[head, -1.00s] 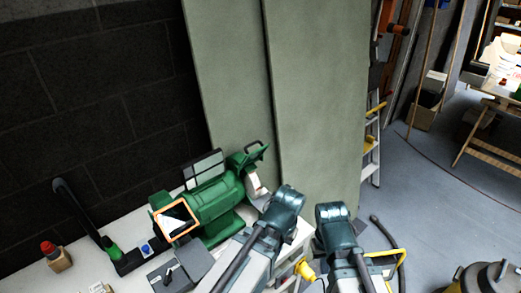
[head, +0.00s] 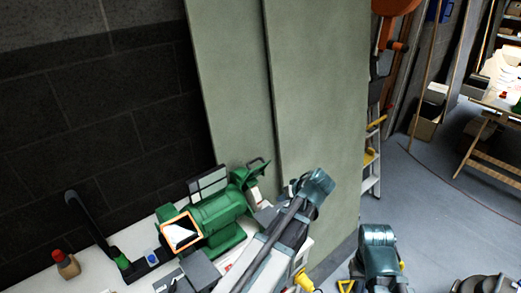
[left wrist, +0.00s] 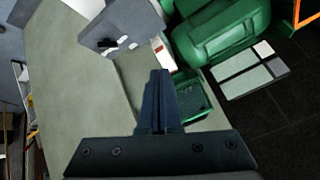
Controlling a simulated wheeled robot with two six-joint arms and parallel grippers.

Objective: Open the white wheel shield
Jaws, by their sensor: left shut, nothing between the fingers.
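A green bench grinder (head: 217,214) stands on the white bench and also shows in the left wrist view (left wrist: 215,40). A small white part (head: 255,196) is at its right end, and a white piece with red on it (left wrist: 163,55) shows beside the grinder in the left wrist view. I cannot tell clearly which edge of the shield is free. A green-framed part (left wrist: 193,95) sits close to my left gripper (left wrist: 161,72), whose fingers are shut and empty, apparently just beside it. In the head view the fingertips are hidden. My right gripper is out of view.
An orange-framed shield (head: 181,232) is on the grinder's left end. A grey block with dark slots (left wrist: 119,28) lies ahead of my left fingers. Tall grey-green panels (head: 320,90) stand behind the bench. Floor at right is open.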

